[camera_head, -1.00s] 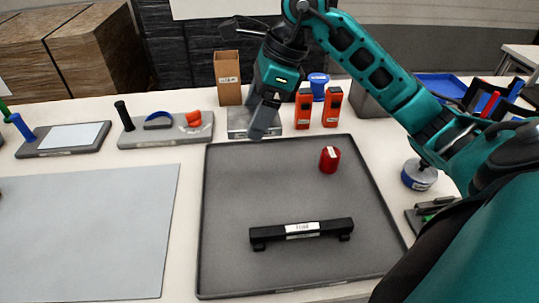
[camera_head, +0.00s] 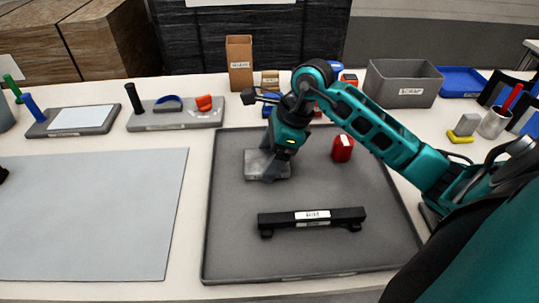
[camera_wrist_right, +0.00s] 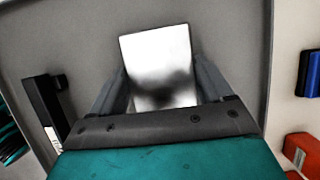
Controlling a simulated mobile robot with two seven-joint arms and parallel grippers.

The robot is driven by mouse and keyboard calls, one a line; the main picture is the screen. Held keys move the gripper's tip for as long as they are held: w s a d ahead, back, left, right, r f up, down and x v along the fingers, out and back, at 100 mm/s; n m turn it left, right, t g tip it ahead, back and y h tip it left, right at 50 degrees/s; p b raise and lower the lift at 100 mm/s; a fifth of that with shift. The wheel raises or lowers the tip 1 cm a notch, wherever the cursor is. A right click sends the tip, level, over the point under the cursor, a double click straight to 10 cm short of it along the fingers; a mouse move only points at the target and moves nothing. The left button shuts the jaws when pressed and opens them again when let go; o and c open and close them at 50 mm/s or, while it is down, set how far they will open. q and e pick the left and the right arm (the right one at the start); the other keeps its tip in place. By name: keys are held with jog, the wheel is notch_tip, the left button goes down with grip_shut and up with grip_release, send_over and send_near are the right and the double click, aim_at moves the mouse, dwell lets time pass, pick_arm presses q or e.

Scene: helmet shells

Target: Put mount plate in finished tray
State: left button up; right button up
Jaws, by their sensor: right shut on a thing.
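The mount plate (camera_head: 254,166) is a pale silvery metal square. It is over the left back part of the large dark grey tray (camera_head: 232,235), which I take to be the finished tray. My right gripper (camera_head: 270,172) is shut on the plate. In the right wrist view, the plate (camera_wrist_right: 157,62) stands between the two grey fingers (camera_wrist_right: 160,92), bright with a dark reflection. I cannot tell whether its underside touches the tray floor. My left gripper is not clearly in view.
A black bar with a white label (camera_head: 312,217) lies in the tray's front half. A grey bin (camera_head: 403,84) and a cardboard box (camera_head: 239,63) stand behind. The tray's left front floor is clear.

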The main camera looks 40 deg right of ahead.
jog(key=shift+f, duration=0.15)
jog(key=o, duration=1.4)
jog(key=p+v, duration=0.1)
jog(key=v, duration=1.1)
jog(key=shift+s, duration=0.1)
